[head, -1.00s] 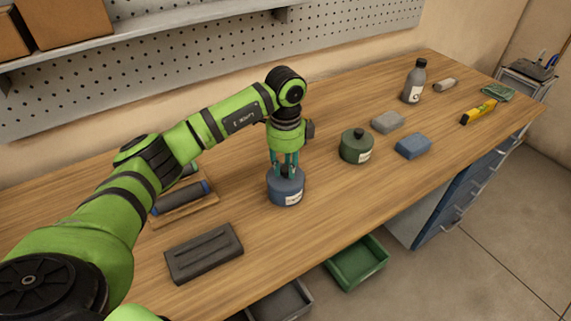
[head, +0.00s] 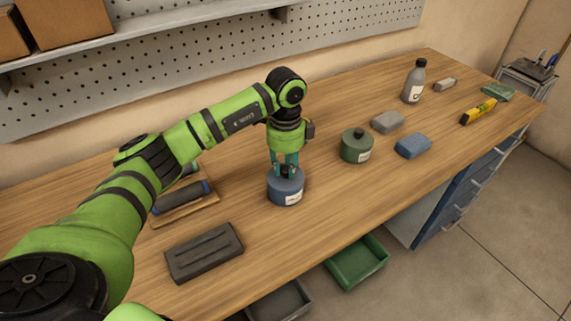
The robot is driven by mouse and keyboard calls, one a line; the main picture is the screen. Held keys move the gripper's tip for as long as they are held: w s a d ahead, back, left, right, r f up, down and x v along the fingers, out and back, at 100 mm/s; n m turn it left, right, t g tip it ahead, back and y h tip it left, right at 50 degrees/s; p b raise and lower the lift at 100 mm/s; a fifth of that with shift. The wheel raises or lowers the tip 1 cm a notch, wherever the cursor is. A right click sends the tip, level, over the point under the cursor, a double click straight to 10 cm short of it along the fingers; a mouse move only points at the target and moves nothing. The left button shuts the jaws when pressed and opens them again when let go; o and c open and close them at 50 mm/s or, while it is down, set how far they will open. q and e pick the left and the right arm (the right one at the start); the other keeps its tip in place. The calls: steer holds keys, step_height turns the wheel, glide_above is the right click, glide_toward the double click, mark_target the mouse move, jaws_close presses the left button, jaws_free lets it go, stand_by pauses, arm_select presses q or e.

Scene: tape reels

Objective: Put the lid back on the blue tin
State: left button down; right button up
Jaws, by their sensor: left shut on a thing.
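The blue tin (head: 286,191) stands upright on the workbench, a pale label on its front. My left gripper (head: 286,171) points straight down over it, its teal fingers shut on the dark knob of the lid (head: 277,176). The lid sits at the top of the tin, with no gap that I can make out; the fingers partly hide it, and I cannot tell whether it is fully seated. My right gripper is not in the view.
A green lidded tin (head: 356,148) stands to the right, near a grey block (head: 388,122) and a blue block (head: 413,146). A dark grooved block (head: 204,252) lies front left. A grey bottle (head: 414,82) stands farther back. Bare wood surrounds the blue tin's front.

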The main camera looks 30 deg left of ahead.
arm_select(q)
steer(key=shift+f, duration=0.1)
stand_by(0.6)
steer(key=shift+c, duration=2.2)
jaws_free()
steer(key=shift+r+p, duration=2.75)
steer(key=shift+r, duration=0.8)
jaws_close()
steer(key=shift+f, duration=0.2)
